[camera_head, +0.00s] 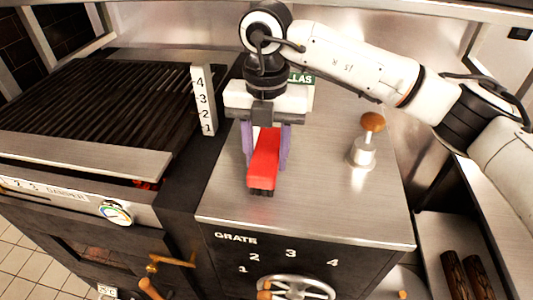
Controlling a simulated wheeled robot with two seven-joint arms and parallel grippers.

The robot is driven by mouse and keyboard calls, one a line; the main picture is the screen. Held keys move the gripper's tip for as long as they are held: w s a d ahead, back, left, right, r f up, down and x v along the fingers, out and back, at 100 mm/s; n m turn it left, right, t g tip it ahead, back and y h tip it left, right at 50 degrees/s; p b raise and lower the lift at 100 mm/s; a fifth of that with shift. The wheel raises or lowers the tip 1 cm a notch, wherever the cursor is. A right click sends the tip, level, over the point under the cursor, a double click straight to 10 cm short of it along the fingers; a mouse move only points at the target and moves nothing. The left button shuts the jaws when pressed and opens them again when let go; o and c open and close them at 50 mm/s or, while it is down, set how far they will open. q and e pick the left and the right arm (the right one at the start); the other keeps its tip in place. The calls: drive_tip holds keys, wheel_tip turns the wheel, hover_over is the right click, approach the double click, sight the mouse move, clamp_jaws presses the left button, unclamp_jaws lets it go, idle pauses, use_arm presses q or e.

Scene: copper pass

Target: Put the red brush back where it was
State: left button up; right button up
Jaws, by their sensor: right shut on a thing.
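The red brush (264,160) is in my right gripper (266,138), over the steel counter (330,205). Its red body points toward the front edge, with dark bristles at its near lower end. The purple fingers of my right gripper stand on both sides of the brush and are shut on it. I cannot tell whether the brush touches the counter. My left gripper is not in view.
A grill grate (110,95) lies to the left, with a numbered post (203,100) at its right side. A steel press with a wooden knob (372,122) stands on the right of the counter. A handwheel (298,288) is on the front panel. The counter's front right is clear.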

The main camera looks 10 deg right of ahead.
sight(267, 152)
drive_tip(key=shift+f, duration=0.25)
drive_tip(key=shift+f, duration=0.15)
drive_tip(key=o, duration=1)
wheel_tip(267, 152, up, 12)
drive_tip(key=shift+b, duration=0.3)
